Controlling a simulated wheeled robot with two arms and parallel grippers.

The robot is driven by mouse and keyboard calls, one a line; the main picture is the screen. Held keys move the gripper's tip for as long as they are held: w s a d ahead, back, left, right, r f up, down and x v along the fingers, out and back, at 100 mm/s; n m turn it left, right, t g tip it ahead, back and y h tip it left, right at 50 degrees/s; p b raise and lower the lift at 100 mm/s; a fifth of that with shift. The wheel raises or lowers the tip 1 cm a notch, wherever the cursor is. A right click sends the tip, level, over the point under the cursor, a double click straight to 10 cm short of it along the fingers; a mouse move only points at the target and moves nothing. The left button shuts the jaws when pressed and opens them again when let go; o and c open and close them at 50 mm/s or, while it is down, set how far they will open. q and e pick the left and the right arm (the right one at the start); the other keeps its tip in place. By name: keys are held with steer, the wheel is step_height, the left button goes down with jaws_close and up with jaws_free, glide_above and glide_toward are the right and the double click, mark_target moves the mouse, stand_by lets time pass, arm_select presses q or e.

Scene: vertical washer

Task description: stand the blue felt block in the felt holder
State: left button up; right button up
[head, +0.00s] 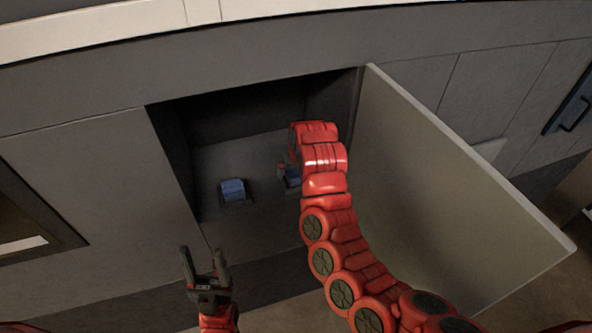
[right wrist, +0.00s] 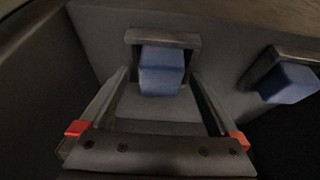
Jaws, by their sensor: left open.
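Two blue blocks are inside the open compartment. One blue block (head: 233,190) sits in a dark holder (head: 235,203) at the left in the head view. The other (head: 292,178) is partly hidden by my right arm. In the right wrist view, this nearer blue block (right wrist: 161,72) sits in a grey frame-like holder (right wrist: 163,37). My right gripper (right wrist: 160,80) is open, with its fingers on either side of that block and gaps visible. A second block (right wrist: 288,83) is at the right there. My left gripper (head: 204,256) is open and empty outside the compartment.
A pale door panel (head: 450,190) stands open to the right of the compartment, close beside my right arm. The compartment's dark walls (head: 240,110) enclose the blocks. The compartment floor (head: 225,155) is bare behind the blocks.

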steer(key=shift+r, duration=0.1)
steer(key=shift+s+r+b, duration=0.15)
steer(key=shift+r+b, duration=0.25)
steer(key=shift+r, duration=0.05)
steer(key=b+v, duration=0.1)
steer(key=v, duration=0.2)
steer(key=shift+r, duration=0.1)
steer(key=p+v, duration=1)
steer(key=v, duration=0.3)
steer(key=shift+s, duration=0.2)
